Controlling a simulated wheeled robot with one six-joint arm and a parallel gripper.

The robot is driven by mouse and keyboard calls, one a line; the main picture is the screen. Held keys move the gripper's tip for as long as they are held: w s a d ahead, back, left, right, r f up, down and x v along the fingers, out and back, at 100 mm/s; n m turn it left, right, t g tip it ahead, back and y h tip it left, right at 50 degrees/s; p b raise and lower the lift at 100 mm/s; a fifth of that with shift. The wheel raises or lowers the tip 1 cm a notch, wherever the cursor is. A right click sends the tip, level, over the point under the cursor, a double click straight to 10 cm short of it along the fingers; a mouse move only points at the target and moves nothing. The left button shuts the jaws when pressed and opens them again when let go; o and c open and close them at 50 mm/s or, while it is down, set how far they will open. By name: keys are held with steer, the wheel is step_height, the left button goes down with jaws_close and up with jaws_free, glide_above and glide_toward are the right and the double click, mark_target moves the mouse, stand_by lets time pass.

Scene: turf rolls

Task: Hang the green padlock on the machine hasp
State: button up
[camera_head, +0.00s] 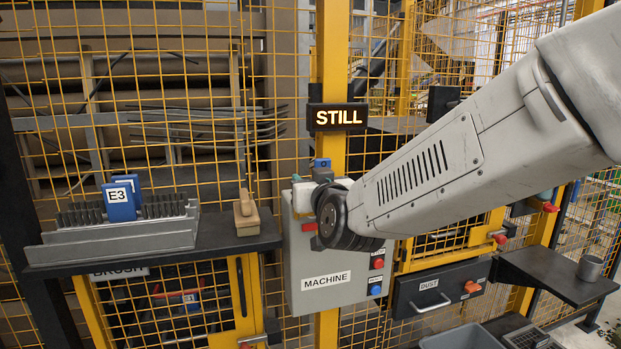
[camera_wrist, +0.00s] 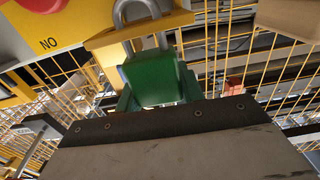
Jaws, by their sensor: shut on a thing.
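The green padlock (camera_wrist: 155,78) is in the upper middle of the wrist view, its body below and its grey shackle pointing up. A yellow plate (camera_wrist: 140,30) of the hasp crosses the shackle, with the loop above it and the legs below. I cannot tell whether the shackle passes through the plate or stands behind it. My gripper (camera_wrist: 157,94) is shut on the padlock body; its fingers are mostly hidden. In the head view my arm hides the gripper and padlock, in front of the grey machine box (camera_head: 338,273) marked MACHINE.
A lit STILL sign (camera_head: 337,117) hangs on the yellow post above the box. A shelf (camera_head: 226,246) at left holds blue E3 tags (camera_head: 122,200) in a rack and a wooden brush (camera_head: 246,214). A DUST drawer (camera_head: 436,291) and a dark shelf (camera_head: 556,274) with a cup are at right.

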steer(key=shift+f, duration=0.75)
steer(key=o, duration=1.1)
steer(key=v, duration=0.7)
steer(key=shift+s, duration=0.4)
steer(key=shift+d, duration=0.15)
